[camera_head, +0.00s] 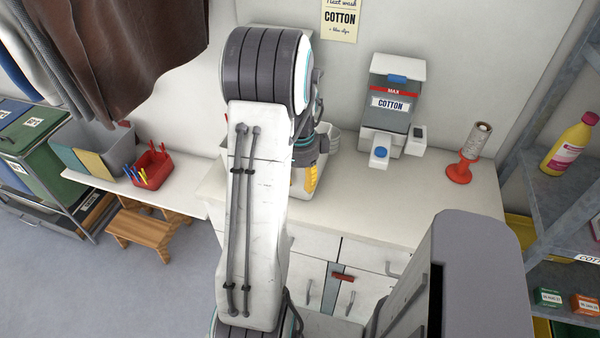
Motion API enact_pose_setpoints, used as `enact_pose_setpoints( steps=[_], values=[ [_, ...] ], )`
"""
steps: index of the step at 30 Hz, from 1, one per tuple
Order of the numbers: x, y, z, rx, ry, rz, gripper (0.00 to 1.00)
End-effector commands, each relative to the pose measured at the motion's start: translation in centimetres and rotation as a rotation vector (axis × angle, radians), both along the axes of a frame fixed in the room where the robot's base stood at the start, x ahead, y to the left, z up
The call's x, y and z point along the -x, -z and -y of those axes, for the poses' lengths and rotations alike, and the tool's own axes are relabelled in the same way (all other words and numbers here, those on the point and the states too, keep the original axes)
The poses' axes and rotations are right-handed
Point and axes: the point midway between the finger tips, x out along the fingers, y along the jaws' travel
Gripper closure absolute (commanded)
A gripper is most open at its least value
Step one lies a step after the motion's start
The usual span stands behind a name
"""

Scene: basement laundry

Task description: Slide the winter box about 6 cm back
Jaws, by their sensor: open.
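I cannot make out a box marked winter in this view. My arm rises through the middle of the picture and bends over at the top. Its far end drops behind my own upper link, above the white counter (440,190). My gripper is hidden there, so I cannot see its fingers or what they are near. A yellow-and-white object (311,180) shows only in part beside the arm on the counter, and I cannot tell what it is.
A COTTON dispenser (391,90) and a red-based roll holder (469,152) stand on the counter. A red caddy (152,166) sits at left above a wooden step stool (147,222). A metal shelf at right holds a pink-and-yellow bottle (570,143) and small cartons (548,297).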

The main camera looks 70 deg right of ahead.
Motion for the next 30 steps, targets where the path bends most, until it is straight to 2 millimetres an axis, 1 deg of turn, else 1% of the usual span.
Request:
enact_pose_setpoints(
  steps=[9,10,24,30],
  values=[
    [0.00,0.12,-0.02,0.000,0.000,0.000,0.62],
    [0.00,0.12,-0.02,0.000,0.000,0.000,0.59],
    [0.00,0.10,-0.01,0.000,0.000,0.000,1.00],
    [0.00,0.10,-0.01,0.000,0.000,0.000,1.00]
  ],
)
